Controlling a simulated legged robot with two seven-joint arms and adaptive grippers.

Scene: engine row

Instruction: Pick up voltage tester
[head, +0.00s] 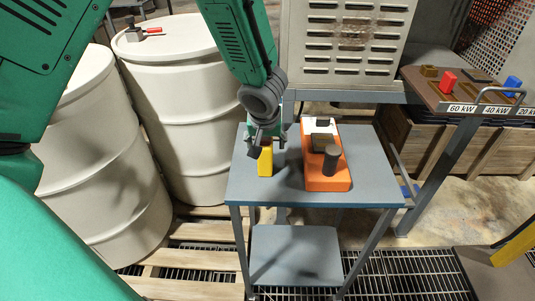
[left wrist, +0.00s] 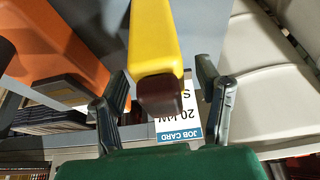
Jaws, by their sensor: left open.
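The voltage tester appears to be the yellow block with a dark brown end (left wrist: 153,45). In the head view the yellow block (head: 265,162) is on the left part of the small grey table (head: 360,190). My left gripper (head: 265,138) comes down from above at its far end, hiding part of it. In the left wrist view the open fingers of my left gripper (left wrist: 165,92) stand on either side of the dark end, with gaps showing. My right gripper is not in view.
An orange block with dark parts (head: 328,183) stands just right of the yellow block. A job card (left wrist: 177,115) reading 20 kW shows in the wrist view. White drums (head: 180,110) stand left. A shelf with coloured blocks (head: 455,92) is at the right.

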